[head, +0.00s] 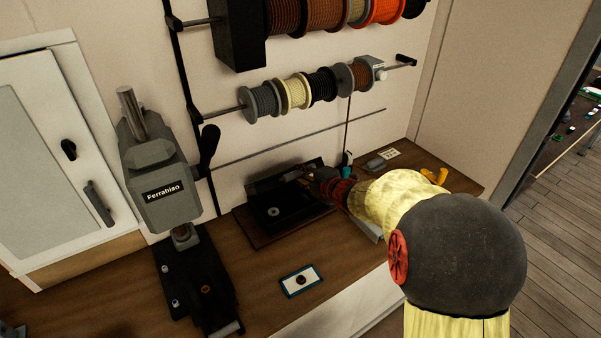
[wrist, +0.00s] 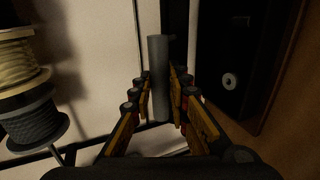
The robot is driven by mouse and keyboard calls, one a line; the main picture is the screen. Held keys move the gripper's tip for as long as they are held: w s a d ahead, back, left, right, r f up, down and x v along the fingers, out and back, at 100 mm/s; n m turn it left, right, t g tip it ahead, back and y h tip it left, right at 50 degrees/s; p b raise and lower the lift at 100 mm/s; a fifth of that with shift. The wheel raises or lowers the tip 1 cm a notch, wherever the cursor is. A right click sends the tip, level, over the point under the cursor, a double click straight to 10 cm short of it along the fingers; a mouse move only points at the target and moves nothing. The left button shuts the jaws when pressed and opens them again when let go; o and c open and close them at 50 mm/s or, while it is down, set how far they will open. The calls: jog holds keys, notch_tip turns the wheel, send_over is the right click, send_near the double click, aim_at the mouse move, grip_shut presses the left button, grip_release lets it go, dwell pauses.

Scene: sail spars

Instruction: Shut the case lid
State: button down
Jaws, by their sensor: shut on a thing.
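The black case (head: 262,208) sits on the wooden bench against the wall, with a pale ring inside it. Its dark lid (head: 313,164) stands raised at the back, partly hidden by my gripper. My gripper (head: 308,174) is at the raised lid, above the case's right rear part. In the wrist view, the fingers of my gripper (wrist: 160,97) are closed around a grey round bar (wrist: 157,55). I cannot tell how the bar joins the lid. The case's dark inside (wrist: 222,45) with the ring shows at right in the wrist view.
A grey press (head: 160,180) stands left of the case. Cord spools (head: 295,92) hang on rods above. A blue-edged card (head: 301,281) lies on the bench in front. Yellow items (head: 435,176) lie at the right. The bench front is mostly clear.

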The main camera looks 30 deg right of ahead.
jog(key=shift+s+d+f+b, duration=0.1)
jog(key=shift+s+f+b, duration=1.65)
jog(key=shift+f, duration=0.35)
jog(key=shift+s+f, duration=0.1)
jog(key=shift+s+f+b, duration=0.35)
jog(key=shift+f+b, duration=0.2)
jog(key=shift+f, duration=0.05)
jog(key=shift+s+f+b, duration=0.3)
jog(key=shift+f+b, duration=0.25)
jog(key=shift+f, duration=0.05)
jog(key=c, duration=1.7)
grip_release()
jog(key=shift+r, duration=0.1)
jog(key=shift+o, duration=0.4)
